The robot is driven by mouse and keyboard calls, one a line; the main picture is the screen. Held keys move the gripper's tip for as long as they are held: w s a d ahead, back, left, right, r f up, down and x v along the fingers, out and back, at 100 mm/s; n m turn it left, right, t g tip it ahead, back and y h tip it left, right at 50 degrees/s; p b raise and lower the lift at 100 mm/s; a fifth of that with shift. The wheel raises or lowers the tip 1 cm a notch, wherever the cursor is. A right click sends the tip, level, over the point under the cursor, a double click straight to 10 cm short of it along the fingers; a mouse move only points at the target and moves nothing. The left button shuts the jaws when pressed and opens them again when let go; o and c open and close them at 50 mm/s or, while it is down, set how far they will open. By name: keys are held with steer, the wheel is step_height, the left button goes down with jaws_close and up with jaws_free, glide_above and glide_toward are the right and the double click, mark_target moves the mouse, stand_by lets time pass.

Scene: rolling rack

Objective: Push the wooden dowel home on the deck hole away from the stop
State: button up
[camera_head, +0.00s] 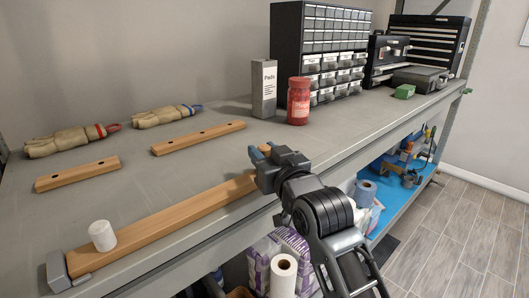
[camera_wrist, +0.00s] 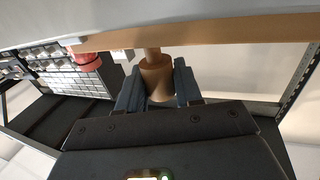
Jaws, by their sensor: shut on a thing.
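The long wooden deck (camera_head: 165,232) lies along the front of the grey bench top, with a grey metal stop (camera_head: 58,270) at its left end. A white cylinder (camera_head: 102,236) stands on the deck near that stop. My gripper (camera_head: 262,153) is at the deck's right end, away from the stop. In the wrist view, its blue fingers are shut on the thick part of the wooden dowel (camera_wrist: 157,80). The dowel's thinner end meets the deck (camera_wrist: 200,27) there. How deep it sits in the hole is hidden. In the head view my gripper hides most of the dowel.
Two shorter drilled wooden bars (camera_head: 78,174) (camera_head: 198,138) lie behind the deck. A grey box (camera_head: 264,90), a red jar (camera_head: 298,102) and a drawer cabinet (camera_head: 335,50) stand at the back right. A lower shelf holds several supplies.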

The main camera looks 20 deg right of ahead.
steer(key=shift+f+b, duration=0.6)
steer(key=shift+f, duration=0.4)
steer(key=o, duration=1.2)
steer(key=shift+r, duration=0.1)
steer(key=shift+s+b, duration=0.35)
steer(key=shift+s, duration=3.55)
steer(key=s+f+g, duration=0.1)
steer(key=s+f, duration=1.2)
steer(key=s, duration=0.5)
steer(key=s+g, duration=0.1)
steer(key=s, duration=1)
steer(key=s+g, duration=0.1)
steer(key=s, duration=1.1)
steer(key=shift+s+f, duration=0.2)
steer(key=shift+s, duration=0.1)
